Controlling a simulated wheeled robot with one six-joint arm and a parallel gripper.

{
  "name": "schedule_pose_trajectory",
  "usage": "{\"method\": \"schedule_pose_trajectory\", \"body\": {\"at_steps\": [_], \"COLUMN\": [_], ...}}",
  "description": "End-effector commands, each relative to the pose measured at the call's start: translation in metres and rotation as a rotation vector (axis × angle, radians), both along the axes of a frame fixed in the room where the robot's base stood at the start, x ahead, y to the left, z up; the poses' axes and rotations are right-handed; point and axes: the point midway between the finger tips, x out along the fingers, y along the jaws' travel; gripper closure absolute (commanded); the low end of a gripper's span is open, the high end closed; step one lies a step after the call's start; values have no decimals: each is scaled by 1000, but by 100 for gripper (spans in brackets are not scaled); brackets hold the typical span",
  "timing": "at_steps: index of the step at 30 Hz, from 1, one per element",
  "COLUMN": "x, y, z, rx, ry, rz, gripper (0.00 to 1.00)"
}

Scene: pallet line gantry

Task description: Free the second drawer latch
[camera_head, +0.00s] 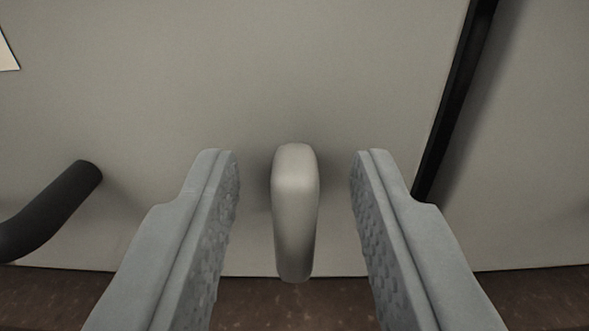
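A pale grey, rounded latch (295,215) stands out from a grey drawer front (250,80), with its long side roughly upright in the picture. My gripper (295,180) is open, with one grey textured finger on each side of the latch. A gap shows between the latch and each finger, so neither touches it. Whether this is the second drawer's latch cannot be told from this view.
A black bar handle (60,205) sticks out at the left. A dark vertical gap or strip (455,105) runs down the right, with another grey panel (540,140) beyond. A brown surface (290,300) lies below the front. A pale label corner (6,50) shows at upper left.

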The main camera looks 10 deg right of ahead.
Motion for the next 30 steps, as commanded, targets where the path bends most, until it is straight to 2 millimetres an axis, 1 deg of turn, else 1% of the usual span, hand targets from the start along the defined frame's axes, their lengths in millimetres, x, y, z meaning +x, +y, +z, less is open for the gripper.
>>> {"method": "schedule_pose_trajectory", "body": {"at_steps": [5, 6, 8, 10, 17, 22, 26, 30], "x": [0, 0, 0, 0, -1, -1, -1, -1], "y": [0, 0, 0, 0, 0, -1, -2, -3], "z": [0, 0, 0, 0, 0, 0, 0, 0], "rx": [0, 0, 0, 0, 5, 41, 102, 202], "ry": [0, 0, 0, 0, -1, -10, -25, -49], "rz": [0, 0, 0, 0, 0, 0, 0, -1], "gripper": [66, 74, 86, 100, 100, 100, 100, 100]}}
